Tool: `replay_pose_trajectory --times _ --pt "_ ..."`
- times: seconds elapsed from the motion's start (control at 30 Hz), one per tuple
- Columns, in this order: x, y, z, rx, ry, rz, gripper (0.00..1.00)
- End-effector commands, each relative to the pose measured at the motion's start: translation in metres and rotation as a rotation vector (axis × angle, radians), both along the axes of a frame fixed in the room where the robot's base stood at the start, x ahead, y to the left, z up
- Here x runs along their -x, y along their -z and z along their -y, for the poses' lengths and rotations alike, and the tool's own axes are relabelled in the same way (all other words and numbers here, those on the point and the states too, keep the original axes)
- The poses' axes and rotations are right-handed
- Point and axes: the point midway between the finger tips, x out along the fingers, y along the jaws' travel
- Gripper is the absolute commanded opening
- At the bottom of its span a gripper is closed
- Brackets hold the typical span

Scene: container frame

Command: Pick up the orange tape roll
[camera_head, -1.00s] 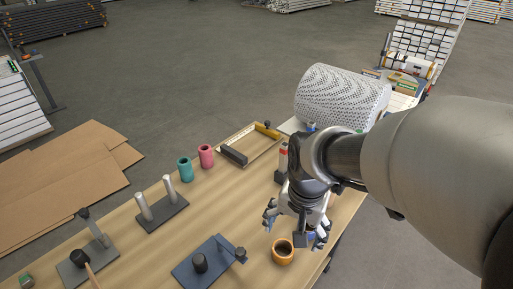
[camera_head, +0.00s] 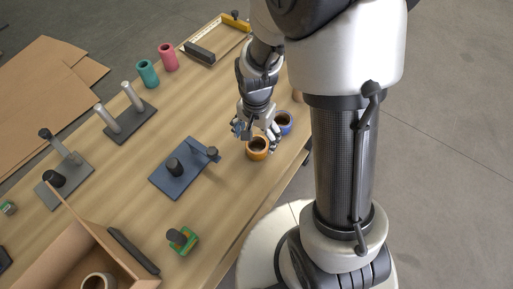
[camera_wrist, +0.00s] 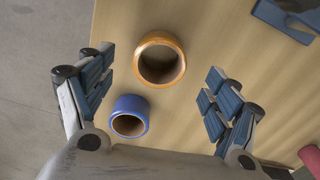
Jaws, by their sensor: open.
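The orange tape roll (camera_head: 257,153) lies flat on the wooden table near its right edge. My gripper (camera_head: 256,130) is open above the table, just beyond the orange roll in the head view. In the wrist view the orange roll (camera_wrist: 160,36) lies ahead of and between the open fingers (camera_wrist: 155,88), its hole facing the camera. Nothing is held. A blue tape roll (camera_head: 284,122) lies close by; in the wrist view it also sits between the fingers (camera_wrist: 130,122), nearer the palm.
A dark blue fixture plate (camera_head: 184,168) stands left of the orange roll.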

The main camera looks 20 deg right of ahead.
Motion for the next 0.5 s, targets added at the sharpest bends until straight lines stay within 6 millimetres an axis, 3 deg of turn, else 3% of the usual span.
replay_pose_trajectory --times 0.27,0.5 --pt "0.000 0.018 0.000 0.000 -0.001 0.000 0.82" --pt "0.001 0.054 -0.002 0.000 -0.001 -0.003 0.82"
